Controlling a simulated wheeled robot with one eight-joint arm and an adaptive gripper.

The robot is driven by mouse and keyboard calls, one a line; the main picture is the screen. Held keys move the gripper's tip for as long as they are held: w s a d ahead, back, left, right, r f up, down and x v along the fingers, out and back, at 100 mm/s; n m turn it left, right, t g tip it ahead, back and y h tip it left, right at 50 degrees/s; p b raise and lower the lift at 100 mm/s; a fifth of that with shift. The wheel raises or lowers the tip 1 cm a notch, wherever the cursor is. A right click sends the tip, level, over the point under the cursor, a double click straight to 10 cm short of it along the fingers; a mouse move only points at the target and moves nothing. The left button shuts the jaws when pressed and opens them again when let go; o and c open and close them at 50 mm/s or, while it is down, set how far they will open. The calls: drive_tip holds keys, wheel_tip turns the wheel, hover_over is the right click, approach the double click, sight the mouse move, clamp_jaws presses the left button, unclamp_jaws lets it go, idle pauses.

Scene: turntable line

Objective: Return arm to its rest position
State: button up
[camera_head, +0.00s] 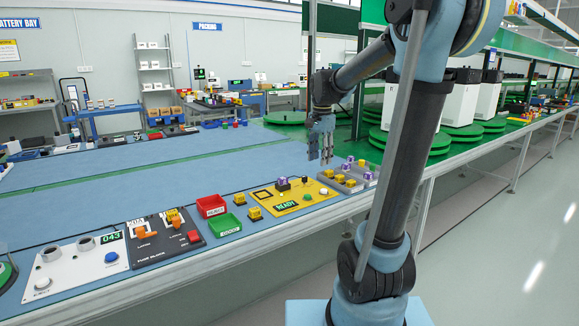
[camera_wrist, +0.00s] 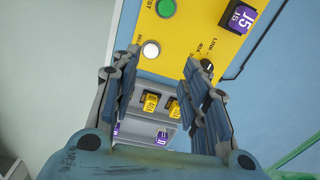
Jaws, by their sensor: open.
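My gripper (camera_head: 321,158) is open and empty in the head view, pointing down above the bench near the yellow test panel (camera_head: 292,198) and the grey tray (camera_head: 349,184). In the wrist view my gripper (camera_wrist: 160,90) shows two spread fingers with nothing held between them. Below them is the grey tray with yellow and purple blocks, partly hidden by the gripper body. The yellow panel (camera_wrist: 195,55) also shows there, with a green button, a white button and a purple block marked J5. My arm stands at the right of the head view, bent over toward the bench.
On the blue bench (camera_head: 150,185) are a red bin (camera_head: 211,206), a green bin (camera_head: 222,225), a black fuse block panel (camera_head: 184,240) and a white panel (camera_head: 75,268) marked 043. Green turntables (camera_head: 410,140) stand behind my arm. Open floor (camera_head: 500,240) lies at right.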

drive_tip(key=s+d+f+n, duration=0.2)
drive_tip(key=s+f, duration=0.3)
drive_tip(key=s, duration=0.4)
drive_tip(key=s+d+f+n+t, duration=0.1)
drive_tip(key=s+d+f+n, duration=0.2)
drive_tip(key=s+f, duration=0.3)
drive_tip(key=s+d+f+n, duration=0.2)
drive_tip(key=s+f+n, duration=0.3)
drive_tip(key=s, duration=0.6)
drive_tip(key=shift+s+d+f+t, duration=0.3)
drive_tip(key=shift+s+d+t, duration=0.1)
drive_tip(key=shift+w+f, duration=0.2)
drive_tip(key=shift+w, duration=0.25)
